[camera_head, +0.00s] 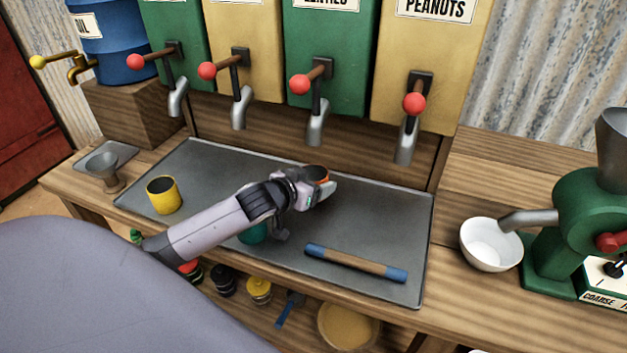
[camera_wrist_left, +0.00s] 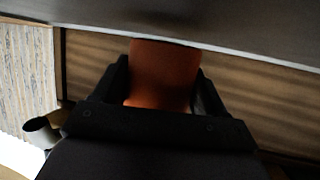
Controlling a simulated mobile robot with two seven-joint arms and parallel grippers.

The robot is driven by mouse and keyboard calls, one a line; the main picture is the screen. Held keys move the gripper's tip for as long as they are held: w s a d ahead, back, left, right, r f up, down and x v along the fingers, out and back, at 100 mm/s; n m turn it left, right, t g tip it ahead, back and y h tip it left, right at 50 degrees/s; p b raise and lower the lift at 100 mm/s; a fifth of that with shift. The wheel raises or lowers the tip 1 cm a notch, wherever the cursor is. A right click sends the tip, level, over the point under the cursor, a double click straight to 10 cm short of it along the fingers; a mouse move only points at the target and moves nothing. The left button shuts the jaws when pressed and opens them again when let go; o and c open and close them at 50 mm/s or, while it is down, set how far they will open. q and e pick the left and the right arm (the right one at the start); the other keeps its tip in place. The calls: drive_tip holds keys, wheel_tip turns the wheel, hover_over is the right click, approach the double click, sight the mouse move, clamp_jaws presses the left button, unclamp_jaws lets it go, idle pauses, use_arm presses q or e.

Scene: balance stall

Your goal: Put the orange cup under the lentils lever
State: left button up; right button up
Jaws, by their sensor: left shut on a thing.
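The orange cup (camera_head: 315,172) is mostly hidden by my left gripper (camera_head: 320,190) in the head view; only its rim and a bit of side show. In the left wrist view the cup (camera_wrist_left: 163,75) sits between the two dark fingers, which are shut on it. It is near the back of the grey tray (camera_head: 365,210); I cannot tell if it touches the tray. The green lentils dispenser (camera_head: 330,55) has a red-knobbed lever (camera_head: 300,84) and a metal spout (camera_head: 317,128). The cup is below this spout in the picture. My right gripper is out of view.
A yellow cup (camera_head: 163,195) stands on the tray's left part. A teal cup (camera_head: 253,233) is partly hidden under my left arm. A blue-ended rod (camera_head: 355,263) lies at the tray's front. A white bowl (camera_head: 490,245) and green grinder (camera_head: 575,215) stand right.

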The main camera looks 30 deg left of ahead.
use_arm(q)
drive_tip(key=shift+s+f, duration=0.15)
drive_tip(key=shift+f, duration=0.3)
drive_tip(key=o, duration=1)
drive_tip(key=shift+o, duration=0.6)
drive_tip(key=shift+s+d+f, duration=0.1)
drive_tip(key=shift+f, duration=0.1)
drive_tip(key=shift+r, duration=0.55)
drive_tip(key=v, duration=1.1)
drive_tip(key=shift+s+r+p, duration=0.2)
drive_tip(key=shift+r+p, duration=0.25)
drive_tip(key=shift+r, duration=0.1)
